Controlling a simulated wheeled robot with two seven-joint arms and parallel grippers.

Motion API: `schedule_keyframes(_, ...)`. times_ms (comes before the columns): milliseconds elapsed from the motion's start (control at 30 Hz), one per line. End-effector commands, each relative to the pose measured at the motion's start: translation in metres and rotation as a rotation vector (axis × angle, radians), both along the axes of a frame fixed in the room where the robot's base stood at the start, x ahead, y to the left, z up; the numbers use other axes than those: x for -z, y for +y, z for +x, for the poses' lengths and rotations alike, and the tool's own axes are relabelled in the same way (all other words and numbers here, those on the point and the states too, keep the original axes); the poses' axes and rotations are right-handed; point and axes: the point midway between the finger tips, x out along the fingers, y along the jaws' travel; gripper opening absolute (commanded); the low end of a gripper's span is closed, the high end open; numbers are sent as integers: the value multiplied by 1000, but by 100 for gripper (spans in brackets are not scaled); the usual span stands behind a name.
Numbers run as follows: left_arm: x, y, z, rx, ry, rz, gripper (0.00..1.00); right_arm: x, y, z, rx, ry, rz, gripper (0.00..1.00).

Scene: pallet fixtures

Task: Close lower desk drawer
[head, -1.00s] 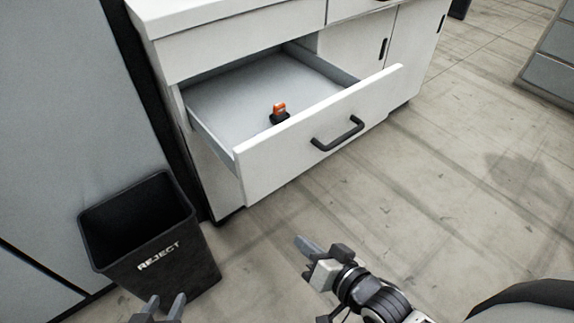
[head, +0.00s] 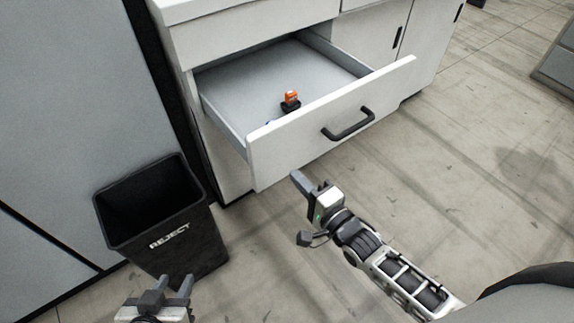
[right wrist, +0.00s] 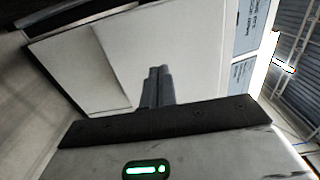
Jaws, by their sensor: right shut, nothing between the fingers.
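The lower desk drawer (head: 290,152) is pulled open from the white desk (head: 235,50), with a black bar handle (head: 348,123) on its front. An orange and black object (head: 290,100) lies inside it near the front panel. My right gripper (head: 298,178) is in front of and below the drawer front, left of the handle, apart from the handle. It is shut and empty; its closed fingers (right wrist: 158,88) also show in the right wrist view, before white panels. My left gripper (head: 172,284) is at the bottom left with its fingers apart, empty, in front of the bin.
A black bin marked REJECT (head: 160,215) stands on the floor left of the drawer, beside a grey cabinet (head: 70,110). Closed doors (head: 425,40) are right of the drawer. The concrete floor (head: 460,170) to the right is clear.

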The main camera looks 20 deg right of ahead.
Motion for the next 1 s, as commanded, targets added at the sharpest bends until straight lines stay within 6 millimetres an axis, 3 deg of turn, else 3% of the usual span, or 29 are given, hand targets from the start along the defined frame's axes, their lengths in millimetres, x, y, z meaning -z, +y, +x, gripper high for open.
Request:
schedule_keyframes(100, -1, 0, 0, 1, 0, 1, 36, -1, 8, 22, 1, -1, -1, 0)
schedule_keyframes(300, -1, 0, 0, 1, 0, 2, 36, 0, 15, 41, 0, 0, -1, 0)
schedule_keyframes(833, 0, 0, 0, 0, 0, 1, 36, 0, 16, 46, 3, 1, -1, 0)
schedule_keyframes(1000, 3, 0, 1, -1, -1, -1, 36, 1, 10, 56, 25, 0, -1, 0)
